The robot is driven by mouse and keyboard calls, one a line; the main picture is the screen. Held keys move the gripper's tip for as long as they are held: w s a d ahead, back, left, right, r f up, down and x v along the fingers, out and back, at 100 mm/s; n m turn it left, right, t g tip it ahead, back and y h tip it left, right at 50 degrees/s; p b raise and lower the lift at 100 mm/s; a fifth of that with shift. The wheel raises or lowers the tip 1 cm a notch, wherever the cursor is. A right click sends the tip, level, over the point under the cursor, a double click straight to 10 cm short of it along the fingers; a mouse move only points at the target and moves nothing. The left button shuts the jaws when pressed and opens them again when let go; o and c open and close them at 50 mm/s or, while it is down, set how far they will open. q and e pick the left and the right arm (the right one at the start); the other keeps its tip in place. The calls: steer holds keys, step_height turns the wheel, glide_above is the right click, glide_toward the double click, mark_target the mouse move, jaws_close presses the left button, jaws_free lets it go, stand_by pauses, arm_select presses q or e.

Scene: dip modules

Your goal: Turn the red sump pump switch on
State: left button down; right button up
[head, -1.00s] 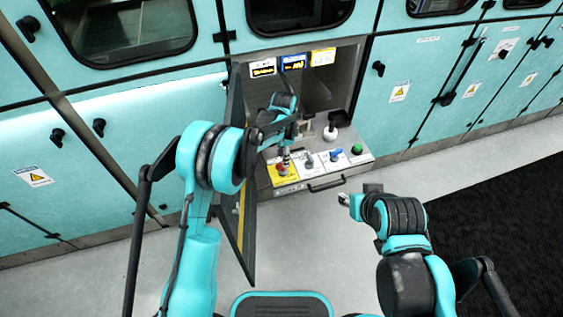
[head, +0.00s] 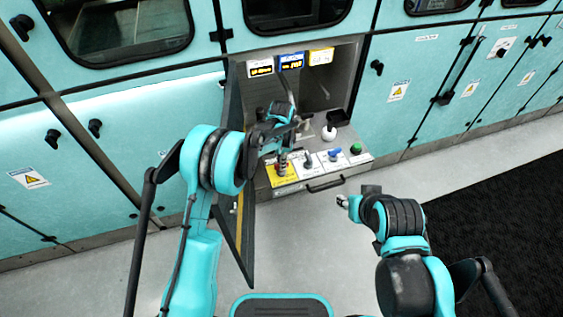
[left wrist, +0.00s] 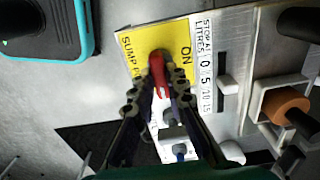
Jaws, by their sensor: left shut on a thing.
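The red sump pump switch (left wrist: 159,76) stands on a yellow plate (left wrist: 178,38) marked "SUMP P..." and "ON" in the left wrist view. In the head view the same yellow plate (head: 283,179) is at the left of the grey control panel. My left gripper (left wrist: 158,84) is shut on the red switch, with a finger on either side of its lever. In the head view my left gripper (head: 282,155) reaches down over the switch and partly hides it. My right gripper (head: 343,201) hangs in front of the panel, apart from it; its finger opening is unclear.
An open cabinet door (head: 238,200) stands beside my left arm. The panel also has a blue knob (head: 334,154), a green button (head: 356,149) and a white ball-shaped knob (head: 329,132). Small displays (head: 291,62) are above. A drawer handle (head: 325,184) juts from the panel front.

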arm_select(q)
steer(key=shift+n, duration=0.3)
steer(key=n, duration=0.8)
steer(key=shift+n, duration=0.4)
steer(key=n, duration=0.4)
steer(key=shift+n, duration=0.3)
steer(key=shift+n+b, duration=0.3)
steer(key=shift+n, duration=1.6)
steer(key=c, duration=1.5)
jaws_free()
steer(key=shift+c, duration=0.2)
